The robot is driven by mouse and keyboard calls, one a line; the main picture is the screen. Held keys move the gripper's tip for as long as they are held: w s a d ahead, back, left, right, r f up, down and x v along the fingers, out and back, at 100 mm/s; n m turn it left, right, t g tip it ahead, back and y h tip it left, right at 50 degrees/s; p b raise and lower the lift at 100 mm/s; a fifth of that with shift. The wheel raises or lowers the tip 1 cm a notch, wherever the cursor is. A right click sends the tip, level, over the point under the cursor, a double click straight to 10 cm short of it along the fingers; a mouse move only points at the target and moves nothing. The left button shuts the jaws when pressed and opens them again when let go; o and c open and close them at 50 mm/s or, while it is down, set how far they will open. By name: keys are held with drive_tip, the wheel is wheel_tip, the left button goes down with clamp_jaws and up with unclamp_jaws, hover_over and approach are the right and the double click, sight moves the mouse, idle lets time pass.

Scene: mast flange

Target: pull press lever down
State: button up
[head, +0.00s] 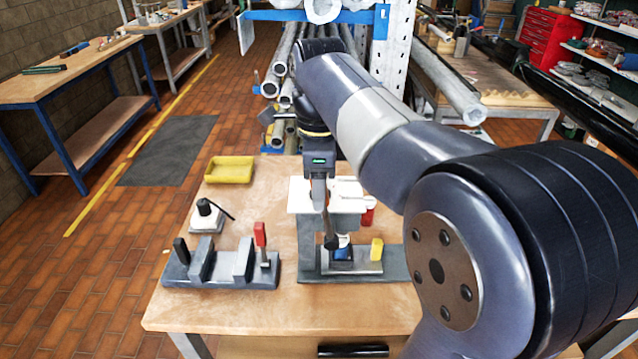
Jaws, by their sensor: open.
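The press (345,222) stands near the middle of the wooden workbench, with a white top and a grey body and base. A dark bar ending in a black knob (331,242) hangs at the front of the press and looks like its lever, pointing down. My gripper (319,192) points down at the upper front left of the press, just above the knob. Its fingers overlap the white top and the upper part of the bar in the picture. I cannot tell whether they touch the lever. The gripper is open, and the lever's upper end is hidden behind it.
On the press base are a blue part (342,252) and a yellow block (377,249). A grey vise-like fixture (222,268) with a red handle (260,235) stands left. Behind it are a small black-topped device (206,216) and a yellow tray (230,169). The bench front is clear.

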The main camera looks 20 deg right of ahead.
drive_tip(key=shift+c, duration=0.5)
clamp_jaws()
drive_tip(key=shift+d, duration=0.1)
